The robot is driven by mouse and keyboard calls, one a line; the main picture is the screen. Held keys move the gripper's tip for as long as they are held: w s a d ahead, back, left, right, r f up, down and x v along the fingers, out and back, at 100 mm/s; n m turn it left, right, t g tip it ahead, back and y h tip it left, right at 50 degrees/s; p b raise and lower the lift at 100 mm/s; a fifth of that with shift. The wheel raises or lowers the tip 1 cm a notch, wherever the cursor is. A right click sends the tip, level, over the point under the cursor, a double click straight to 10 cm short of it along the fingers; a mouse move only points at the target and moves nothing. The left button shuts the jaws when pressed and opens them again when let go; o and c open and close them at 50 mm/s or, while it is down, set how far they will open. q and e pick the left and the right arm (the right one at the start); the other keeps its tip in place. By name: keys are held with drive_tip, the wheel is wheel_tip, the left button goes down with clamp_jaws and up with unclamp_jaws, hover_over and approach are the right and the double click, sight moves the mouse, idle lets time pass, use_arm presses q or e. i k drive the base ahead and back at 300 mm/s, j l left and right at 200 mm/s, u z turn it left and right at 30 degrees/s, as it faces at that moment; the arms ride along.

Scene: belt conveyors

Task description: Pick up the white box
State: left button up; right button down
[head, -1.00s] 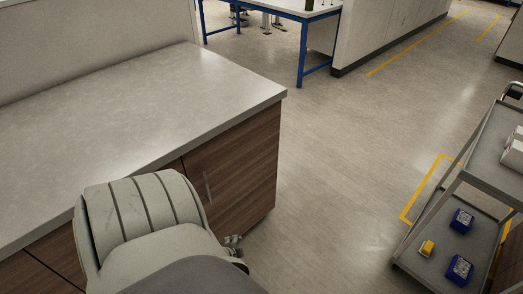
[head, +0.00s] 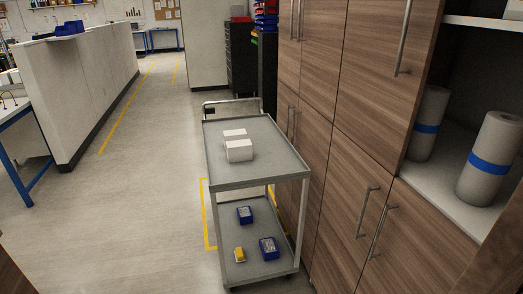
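A white box (head: 239,151) sits on the top shelf of a grey metal cart (head: 264,186) in the middle of the head view. A second flat white thing (head: 234,133) lies just behind it on the same shelf; I cannot tell whether it is a separate box. Neither of my grippers shows in the head view, and nothing is touching the white box.
The cart's lower shelf holds two blue boxes (head: 268,248) and a yellow thing (head: 239,254). Wooden cabinets (head: 345,150) stand close on the cart's right, with paper rolls (head: 490,158) on an open shelf. The floor (head: 130,200) left of the cart is clear.

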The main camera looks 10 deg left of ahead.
sight(238, 150)
drive_tip(key=i+j+z, duration=0.3)
drive_tip(key=j, duration=0.35)
drive_tip(key=i+j+z, duration=0.15)
drive_tip(key=j, duration=0.25)
drive_tip(key=i+j+z, duration=0.15)
drive_tip(key=j, duration=0.2)
drive_tip(key=i, duration=0.05)
